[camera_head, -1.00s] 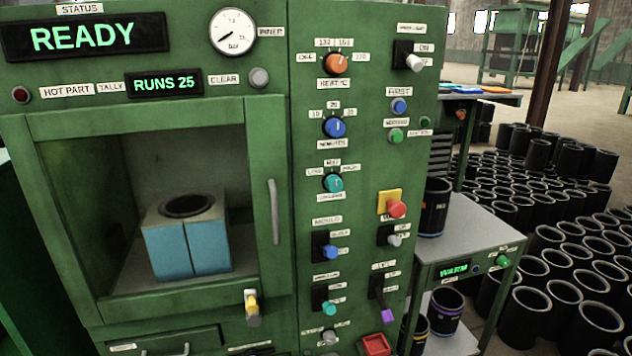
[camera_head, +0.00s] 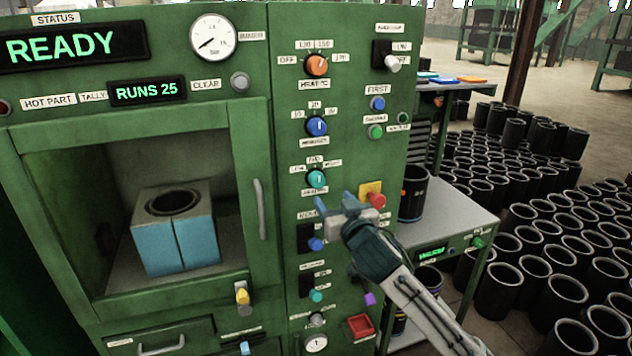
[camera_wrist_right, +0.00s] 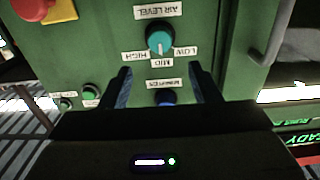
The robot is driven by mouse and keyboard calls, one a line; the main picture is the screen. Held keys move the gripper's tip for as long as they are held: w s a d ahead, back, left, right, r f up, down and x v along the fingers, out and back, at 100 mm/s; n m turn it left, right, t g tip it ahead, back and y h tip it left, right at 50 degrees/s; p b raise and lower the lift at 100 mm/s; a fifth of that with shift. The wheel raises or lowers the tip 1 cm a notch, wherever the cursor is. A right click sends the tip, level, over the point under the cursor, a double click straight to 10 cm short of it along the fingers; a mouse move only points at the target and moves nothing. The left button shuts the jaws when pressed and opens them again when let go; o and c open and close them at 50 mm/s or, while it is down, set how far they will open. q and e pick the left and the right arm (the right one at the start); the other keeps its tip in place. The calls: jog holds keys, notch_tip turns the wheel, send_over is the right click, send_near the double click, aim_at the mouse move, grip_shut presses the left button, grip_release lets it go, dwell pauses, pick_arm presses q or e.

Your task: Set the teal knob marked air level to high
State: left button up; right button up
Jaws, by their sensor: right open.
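The teal air level knob (camera_head: 316,179) is on the green machine panel, below the blue minutes knob (camera_head: 317,126). In the right wrist view the picture is upside down, and the teal knob (camera_wrist_right: 160,40) shows with AIR LEVEL above it and LOW, MID and HIGH labels around it. Its pale pointer seems to face MID. My right gripper (camera_head: 334,201) is open and empty, in front of the panel just below and right of the knob. In the wrist view its two fingers (camera_wrist_right: 160,76) are apart, with the knob beyond them, untouched. My left gripper is not in view.
A red button on a yellow plate (camera_head: 371,192) is close beside my right gripper. Blue (camera_head: 316,244) and teal (camera_head: 316,296) switches are below. The oven door handle (camera_head: 260,209) stands out to the left. A side table (camera_head: 455,212) holds a black sleeve.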

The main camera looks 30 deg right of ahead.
aim_at(319, 181)
jog(key=p+x, duration=0.2)
jog(key=x, duration=0.5)
jog(key=shift+w, duration=0.35)
jog(key=shift+w+d+p, duration=0.2)
jog(key=shift+w+p, duration=0.1)
jog(key=shift+w, duration=0.3)
jog(key=c, duration=1)
jog(key=shift+o, duration=0.2)
